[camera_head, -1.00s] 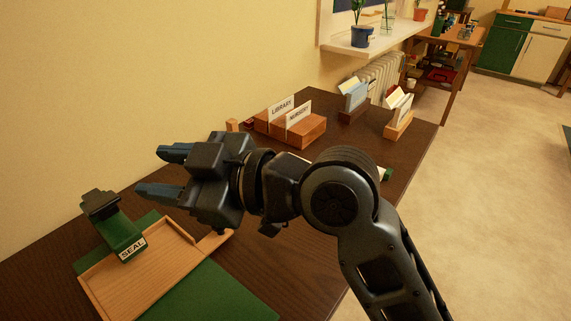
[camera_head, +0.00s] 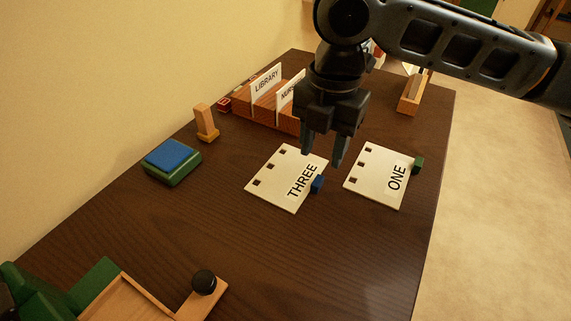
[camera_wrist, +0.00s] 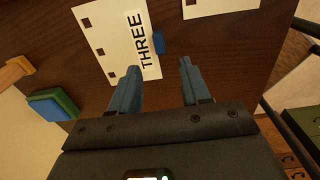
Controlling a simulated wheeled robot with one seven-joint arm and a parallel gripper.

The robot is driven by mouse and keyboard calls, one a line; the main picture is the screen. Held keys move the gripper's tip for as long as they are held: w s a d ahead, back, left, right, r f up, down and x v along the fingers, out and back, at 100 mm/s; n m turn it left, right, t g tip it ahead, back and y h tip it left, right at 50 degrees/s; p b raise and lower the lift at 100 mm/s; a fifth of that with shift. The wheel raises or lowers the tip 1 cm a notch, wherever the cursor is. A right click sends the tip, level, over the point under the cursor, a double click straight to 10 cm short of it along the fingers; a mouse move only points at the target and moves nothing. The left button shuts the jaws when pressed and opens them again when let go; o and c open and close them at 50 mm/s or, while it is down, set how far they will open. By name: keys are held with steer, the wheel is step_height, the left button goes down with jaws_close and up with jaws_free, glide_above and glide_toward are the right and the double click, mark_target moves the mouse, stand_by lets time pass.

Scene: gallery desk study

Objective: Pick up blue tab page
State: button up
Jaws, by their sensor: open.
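The blue tab page is a white card marked THREE (camera_head: 283,180) with square holes along one edge. It lies flat on the dark desk, and its blue tab (camera_head: 317,184) sticks out on the right edge. The card also shows in the wrist view (camera_wrist: 108,30), with the blue tab (camera_wrist: 158,43) beyond the fingers. My gripper (camera_head: 322,160) is open and empty, pointing down above the desk near the card's upper right corner.
A card marked ONE (camera_head: 382,176) with a green tab lies to the right. A blue-topped green pad (camera_head: 171,160) and a small wooden stamp (camera_head: 206,123) are at left. A sorter with LIBRARY card (camera_head: 267,84) stands behind. A wooden tray (camera_head: 150,298) is at front left.

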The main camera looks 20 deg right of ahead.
mark_target(318, 181)
steer(key=shift+d+f, duration=0.25)
steer(key=shift+d, duration=0.15)
steer(key=shift+w+f, duration=0.1)
steer(key=shift+f, duration=0.25)
steer(key=f, duration=0.4)
steer(key=f+b, duration=0.1)
steer(key=f, duration=0.1)
steer(key=shift+w+a+f, duration=0.1)
steer(key=shift+a+f, duration=0.2)
steer(key=shift+f, duration=0.05)
jaws_close()
